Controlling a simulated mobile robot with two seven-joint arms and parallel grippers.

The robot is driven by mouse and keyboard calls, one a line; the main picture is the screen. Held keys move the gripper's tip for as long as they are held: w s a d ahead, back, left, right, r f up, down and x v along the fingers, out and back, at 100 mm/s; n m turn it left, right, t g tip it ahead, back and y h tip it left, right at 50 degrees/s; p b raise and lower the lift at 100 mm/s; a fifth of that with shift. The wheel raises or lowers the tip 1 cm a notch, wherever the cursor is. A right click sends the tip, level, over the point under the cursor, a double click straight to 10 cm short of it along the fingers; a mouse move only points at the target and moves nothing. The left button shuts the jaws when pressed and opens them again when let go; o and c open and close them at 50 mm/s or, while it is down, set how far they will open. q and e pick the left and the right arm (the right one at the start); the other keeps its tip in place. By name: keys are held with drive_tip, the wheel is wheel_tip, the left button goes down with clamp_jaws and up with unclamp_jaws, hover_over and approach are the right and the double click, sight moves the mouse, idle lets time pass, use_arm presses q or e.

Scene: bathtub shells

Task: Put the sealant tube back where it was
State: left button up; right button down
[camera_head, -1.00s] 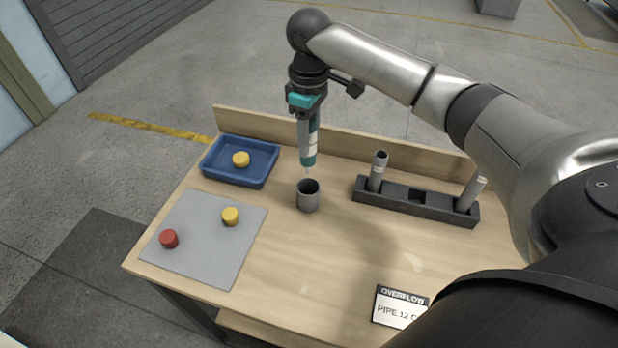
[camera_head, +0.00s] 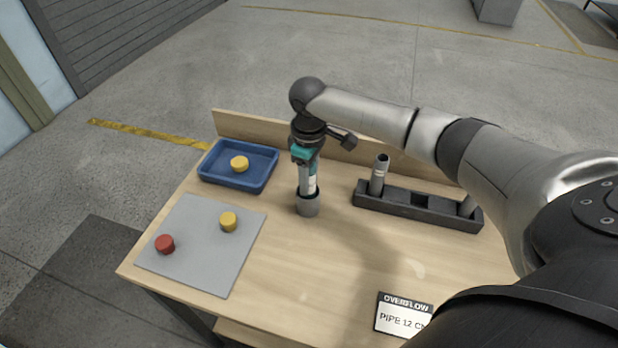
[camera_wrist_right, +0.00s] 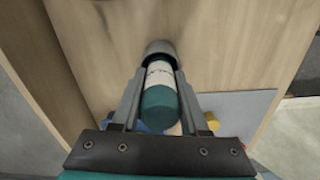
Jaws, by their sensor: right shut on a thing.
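The sealant tube (camera_head: 308,182) is white with a teal end and stands upright. Its lower part is inside the grey cup-like holder (camera_head: 308,206) on the table. My right gripper (camera_head: 305,165) is shut on the tube from above. In the right wrist view the tube (camera_wrist_right: 158,90) lies between my two fingers, its far end inside the holder's dark mouth (camera_wrist_right: 160,50). Whether the tip touches the holder's bottom is hidden. My left gripper is not in view.
A black rack (camera_head: 418,206) with grey pipes stands right of the holder. A blue tray (camera_head: 213,175) with a yellow cap is at the back left. A grey mat (camera_head: 200,265) bears a red and a yellow cap. An OVERFLOW sign (camera_head: 402,316) is near the front.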

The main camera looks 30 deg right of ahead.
drive_tip(key=shift+c, duration=2.1)
unclamp_jaws()
drive_tip(key=shift+f, duration=0.1)
wheel_tip(320, 180, up, 12)
drive_tip(key=shift+r+p, duration=0.15)
drive_tip(key=shift+p, duration=0.85)
